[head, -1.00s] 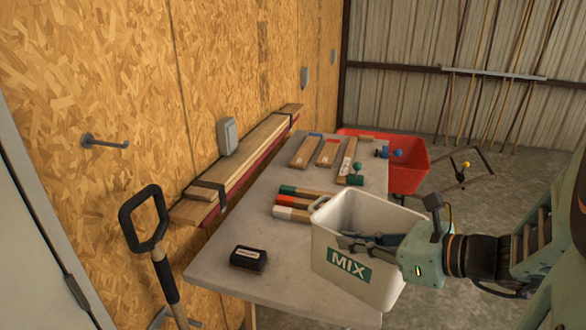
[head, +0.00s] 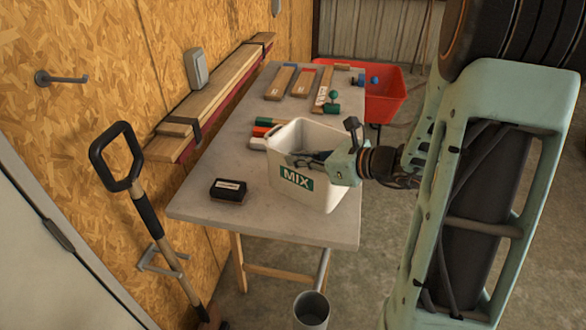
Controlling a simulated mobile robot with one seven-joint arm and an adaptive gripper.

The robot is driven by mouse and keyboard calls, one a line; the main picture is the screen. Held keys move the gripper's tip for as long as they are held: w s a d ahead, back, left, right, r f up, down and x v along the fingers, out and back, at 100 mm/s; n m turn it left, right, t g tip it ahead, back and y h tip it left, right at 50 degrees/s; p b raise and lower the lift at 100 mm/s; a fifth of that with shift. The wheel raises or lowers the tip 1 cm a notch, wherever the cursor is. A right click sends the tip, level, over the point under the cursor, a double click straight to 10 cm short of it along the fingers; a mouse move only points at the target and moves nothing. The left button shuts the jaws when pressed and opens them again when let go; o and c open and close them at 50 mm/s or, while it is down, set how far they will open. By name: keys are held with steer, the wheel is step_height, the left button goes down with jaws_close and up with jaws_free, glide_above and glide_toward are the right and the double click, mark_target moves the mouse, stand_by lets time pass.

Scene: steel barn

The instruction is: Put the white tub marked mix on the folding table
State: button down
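The white tub marked MIX (head: 285,197) is upright over the right part of the grey folding table (head: 215,207). Its green label faces me. My gripper (head: 312,158) reaches in from the right, its dark fingers at the tub's near rim, and appears shut on it. The rim hides part of the fingers. The tub's base is within the tabletop's outline; I cannot tell whether it touches the top.
A black box (head: 228,191) lies left of the tub. Coloured-ended blocks (head: 265,132) lie behind it, and wooden-handled tools (head: 325,90) farther back. A spade (head: 150,215) leans at left. A grey cylinder (head: 312,308) stands below the table's front. A red wheelbarrow (head: 385,100) stands behind.

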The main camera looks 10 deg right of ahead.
mark_target(295, 170)
steer(key=f, duration=0.1)
steer(key=w+f, duration=0.1)
steer(key=f, duration=0.2)
steer(key=shift+w+a+f, duration=0.2)
steer(key=shift+w+f, duration=0.1)
steer(key=shift+f, duration=0.1)
steer(key=c, duration=2.7)
jaws_free()
steer(key=shift+f+b, duration=0.2)
steer(key=shift+b, duration=0.15)
steer(key=o, duration=0.5)
steer(key=shift+s+r, duration=0.1)
steer(key=shift+o, duration=0.2)
steer(key=shift+r, duration=0.1)
steer(key=shift+s+d+r, duration=0.1)
steer(key=shift+d+r, duration=0.05)
steer(key=v, duration=1.1)
steer(key=shift+s+d, duration=0.15)
steer(key=shift+s, duration=0.15)
